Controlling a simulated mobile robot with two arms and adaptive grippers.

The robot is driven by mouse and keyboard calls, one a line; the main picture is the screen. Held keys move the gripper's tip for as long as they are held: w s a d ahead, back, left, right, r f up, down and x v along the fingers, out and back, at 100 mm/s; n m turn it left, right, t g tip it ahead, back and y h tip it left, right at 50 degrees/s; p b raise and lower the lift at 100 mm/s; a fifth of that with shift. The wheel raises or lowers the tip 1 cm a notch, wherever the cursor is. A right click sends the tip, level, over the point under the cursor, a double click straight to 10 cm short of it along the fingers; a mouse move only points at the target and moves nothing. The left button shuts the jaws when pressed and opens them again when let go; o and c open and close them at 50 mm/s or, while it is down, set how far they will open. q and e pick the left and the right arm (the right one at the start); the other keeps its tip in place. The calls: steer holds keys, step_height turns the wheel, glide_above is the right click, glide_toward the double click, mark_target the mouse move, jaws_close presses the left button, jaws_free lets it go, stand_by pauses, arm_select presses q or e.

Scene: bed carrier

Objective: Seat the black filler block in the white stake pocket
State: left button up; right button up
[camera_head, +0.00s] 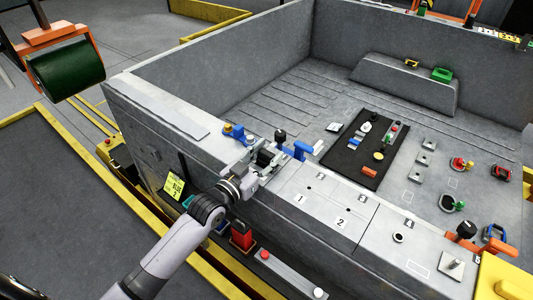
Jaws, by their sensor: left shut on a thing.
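My left gripper (272,160) is at the top of the near bed wall, left of the panel marked 1. It is shut on a small piece that its fingers mostly hide. A black knob (280,135) rises right at the fingertips; the held piece appears to be the black filler block, its lower part hidden. A white ring with a dark centre (398,238) is set in the wall top further right, near the mark 3; I cannot tell if it is the white stake pocket. My right gripper is not in view.
A blue handled part (302,150) stands just right of the gripper, and blue and orange fittings (237,132) to its left. A black mat (350,158) with small parts lies on the bed floor. A post on a plate (453,264) stands further along the wall top.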

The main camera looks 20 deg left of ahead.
arm_select(q)
steer(key=shift+f+b, duration=0.4)
steer(key=shift+f, duration=0.3)
steer(key=o, duration=1.2)
steer(key=shift+o, duration=0.2)
steer(key=shift+s+a+f, duration=0.1)
steer(key=shift+s+a, duration=0.1)
steer(key=shift+s, duration=0.35)
steer(key=v, duration=1.1)
